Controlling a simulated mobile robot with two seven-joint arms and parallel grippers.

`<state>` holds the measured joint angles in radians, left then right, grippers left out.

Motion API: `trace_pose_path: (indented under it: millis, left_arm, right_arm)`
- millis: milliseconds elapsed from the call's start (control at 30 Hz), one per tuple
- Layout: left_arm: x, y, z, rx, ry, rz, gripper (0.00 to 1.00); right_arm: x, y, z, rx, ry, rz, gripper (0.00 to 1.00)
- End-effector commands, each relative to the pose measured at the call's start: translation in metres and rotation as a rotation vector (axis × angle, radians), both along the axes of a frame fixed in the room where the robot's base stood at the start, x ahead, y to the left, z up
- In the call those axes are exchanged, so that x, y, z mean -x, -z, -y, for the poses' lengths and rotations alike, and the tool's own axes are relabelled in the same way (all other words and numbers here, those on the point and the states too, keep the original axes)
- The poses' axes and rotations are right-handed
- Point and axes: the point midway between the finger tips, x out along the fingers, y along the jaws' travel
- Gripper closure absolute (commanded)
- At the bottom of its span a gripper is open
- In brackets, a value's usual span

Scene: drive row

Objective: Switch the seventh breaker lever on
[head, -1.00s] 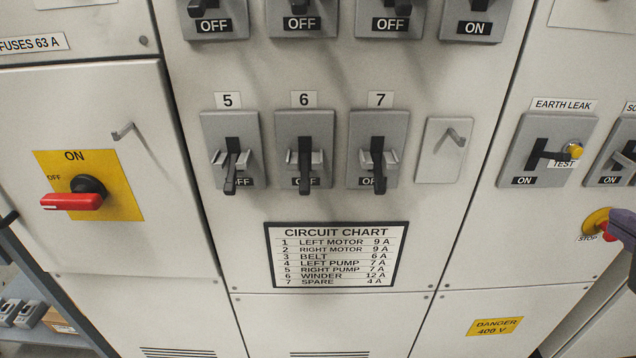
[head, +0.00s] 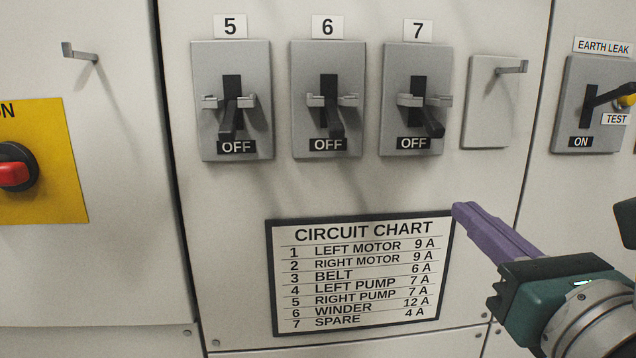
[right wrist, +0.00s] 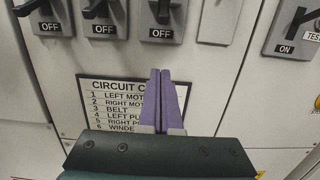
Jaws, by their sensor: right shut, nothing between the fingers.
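The seventh breaker (head: 392,100), under the label 7 (head: 418,31), is a grey plate with a black lever (head: 432,122) pointing down and out over an OFF sign. It also shows in the right wrist view (right wrist: 169,31), where its label is out of frame. My right gripper (head: 456,208) has purple fingers that are closed together and empty. It is below and to the right of the seventh lever, apart from it, near the chart's upper right corner. In the right wrist view the closed fingers (right wrist: 160,72) point up towards that breaker. My left gripper is not in view.
Breakers 5 (head: 205,130) and 6 (head: 300,130) stand to the left, levers down at OFF. A blank plate with a hook (head: 490,110) is right of breaker 7. The earth leak switch (head: 590,130) reads ON. The circuit chart (head: 355,275) is below.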

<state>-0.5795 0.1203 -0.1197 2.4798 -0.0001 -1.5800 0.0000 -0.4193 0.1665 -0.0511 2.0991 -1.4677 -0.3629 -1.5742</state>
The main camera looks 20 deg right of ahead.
Motion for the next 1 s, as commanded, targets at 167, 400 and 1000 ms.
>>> trace_pose_path:
  millis: [167, 400, 1000]
  left_arm:
    - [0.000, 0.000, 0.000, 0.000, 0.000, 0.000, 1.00]
    - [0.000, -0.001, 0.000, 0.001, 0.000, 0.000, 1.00]
    - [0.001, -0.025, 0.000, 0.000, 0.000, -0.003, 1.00]
  right_arm:
    - [0.000, 0.000, 0.000, 0.010, -0.002, 0.000, 1.00]
    - [-0.003, -0.001, 0.000, 0.006, -0.001, 0.001, 1.00]
    - [-0.095, -0.025, 0.023, 0.004, -0.002, 0.000, 1.00]
